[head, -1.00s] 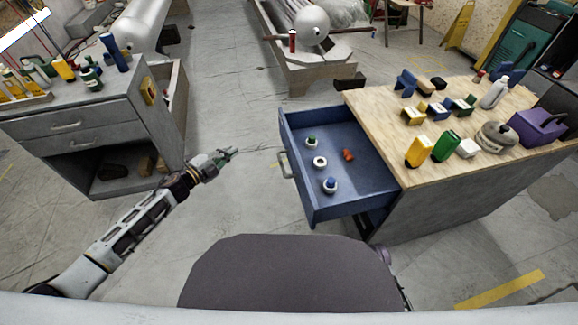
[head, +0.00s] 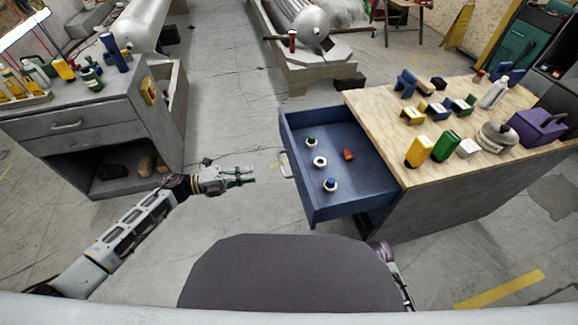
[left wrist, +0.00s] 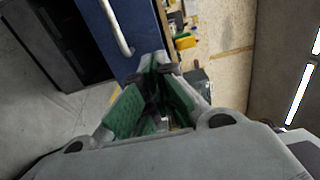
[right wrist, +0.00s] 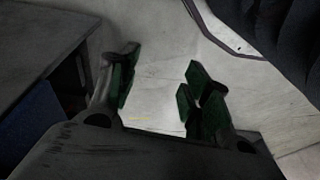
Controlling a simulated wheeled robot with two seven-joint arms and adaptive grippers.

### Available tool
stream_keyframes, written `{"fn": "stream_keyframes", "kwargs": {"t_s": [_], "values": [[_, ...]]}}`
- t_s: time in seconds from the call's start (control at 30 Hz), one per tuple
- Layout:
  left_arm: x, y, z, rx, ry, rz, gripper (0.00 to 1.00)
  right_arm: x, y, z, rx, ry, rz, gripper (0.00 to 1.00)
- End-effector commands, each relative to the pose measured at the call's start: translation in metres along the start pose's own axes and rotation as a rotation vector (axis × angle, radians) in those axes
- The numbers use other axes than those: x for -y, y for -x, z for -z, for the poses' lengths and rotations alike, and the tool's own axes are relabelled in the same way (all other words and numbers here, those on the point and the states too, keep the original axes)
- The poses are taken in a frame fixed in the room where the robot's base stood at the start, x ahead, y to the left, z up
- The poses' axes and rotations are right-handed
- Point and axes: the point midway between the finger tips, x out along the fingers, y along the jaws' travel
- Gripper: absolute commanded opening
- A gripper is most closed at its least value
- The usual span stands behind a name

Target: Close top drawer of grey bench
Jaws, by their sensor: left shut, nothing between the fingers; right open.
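The bench on the right has a grey side (head: 440,205) and a wooden top. Its blue top drawer (head: 310,200) is pulled out to the left, with several small items inside. The drawer handle (head: 285,164) is on its left-facing front; the blue front (left wrist: 140,45) and pale handle (left wrist: 117,28) also show in the left wrist view. My left gripper (head: 250,177) is shut and empty, just left of the handle and seemingly apart from it. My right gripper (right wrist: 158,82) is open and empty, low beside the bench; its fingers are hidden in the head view.
Bottles, blocks and a purple box (head: 537,127) stand on the wooden top. Another grey cabinet (head: 80,130) with drawers and bottles stands at the left. Clear floor (head: 225,110) lies between them. A low wooden stand with a metal cylinder (head: 300,20) is at the back.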

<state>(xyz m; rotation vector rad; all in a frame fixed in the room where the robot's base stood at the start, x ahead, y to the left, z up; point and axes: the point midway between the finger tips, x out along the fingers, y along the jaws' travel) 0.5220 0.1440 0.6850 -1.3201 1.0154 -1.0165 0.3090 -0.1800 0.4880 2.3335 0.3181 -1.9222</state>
Motion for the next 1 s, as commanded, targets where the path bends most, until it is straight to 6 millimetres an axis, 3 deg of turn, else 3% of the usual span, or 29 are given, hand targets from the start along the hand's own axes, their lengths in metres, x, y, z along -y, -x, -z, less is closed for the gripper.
{"fn": "stream_keyframes", "kwargs": {"t_s": [0.47, 1.0], "values": [[0.0, -0.009, -0.001, 0.002, 0.001, 0.002, 0.0, 0.0, 0.001, 0.001, -0.003, 0.0, 0.0, 0.48], [0.0, -0.072, -0.001, 0.002, 0.0, 0.002, 0.0, 0.002, 0.007, 0.005, -0.019, 0.001, 0.005, 0.48]]}}
